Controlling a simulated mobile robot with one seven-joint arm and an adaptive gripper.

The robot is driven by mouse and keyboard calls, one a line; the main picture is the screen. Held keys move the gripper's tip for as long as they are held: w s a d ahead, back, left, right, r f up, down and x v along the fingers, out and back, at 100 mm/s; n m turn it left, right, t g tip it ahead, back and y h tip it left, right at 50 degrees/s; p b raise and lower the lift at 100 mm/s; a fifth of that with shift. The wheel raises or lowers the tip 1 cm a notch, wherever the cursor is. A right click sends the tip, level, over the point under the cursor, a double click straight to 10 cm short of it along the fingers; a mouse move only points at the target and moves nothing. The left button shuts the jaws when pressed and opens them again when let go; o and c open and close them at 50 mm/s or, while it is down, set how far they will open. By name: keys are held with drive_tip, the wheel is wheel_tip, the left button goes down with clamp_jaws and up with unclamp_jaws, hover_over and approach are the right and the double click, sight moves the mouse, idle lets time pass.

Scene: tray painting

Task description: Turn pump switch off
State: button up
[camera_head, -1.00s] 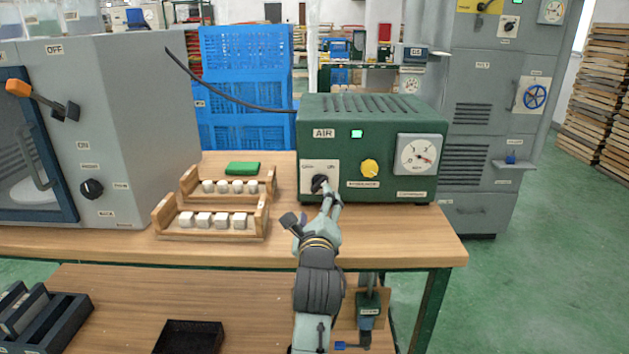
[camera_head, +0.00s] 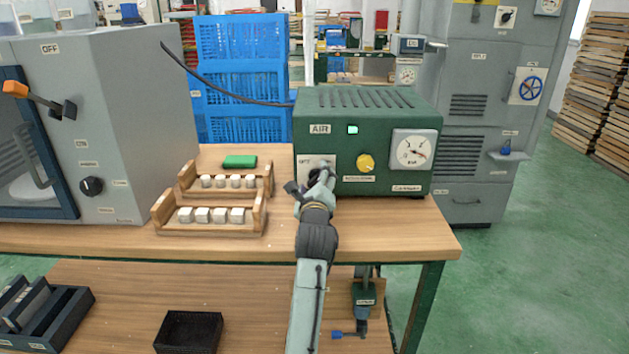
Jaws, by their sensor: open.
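The green air compressor box (camera_head: 310,110) stands on the wooden bench, labelled AIR, with a green lamp (camera_head: 352,129) lit. Its pale switch plate (camera_head: 306,161) is at the lower left of the front face. The switch knob is mostly hidden behind my gripper. My gripper (camera_head: 321,171) is open and right in front of the plate, at the knob. I cannot tell whether it touches the knob. A yellow knob (camera_head: 366,163) and a round gauge (camera_head: 413,151) sit to the right on the same face.
Two wooden racks with white blocks (camera_head: 211,215) and a green block (camera_head: 240,161) are left of the compressor. A grey cabinet with a dark dial (camera_head: 91,186) stands further left. Bench space is clear to the right of my arm.

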drive_tip(key=c, duration=1.1)
drive_tip(key=shift+c, duration=0.2)
drive_tip(key=shift+n, duration=0.4)
drive_tip(key=n, duration=0.3)
drive_tip(key=shift+f+n, duration=0.1)
drive_tip(key=shift+n, duration=0.3)
drive_tip(key=n, duration=0.4)
drive_tip(key=shift+f, duration=0.15)
drive_tip(key=n, duration=0.4)
drive_tip(key=shift+f+n, duration=0.1)
drive_tip(key=shift+n, duration=0.3)
drive_tip(key=n, duration=0.4)
drive_tip(key=shift+f, duration=0.1)
drive_tip(key=shift+n, duration=0.4)
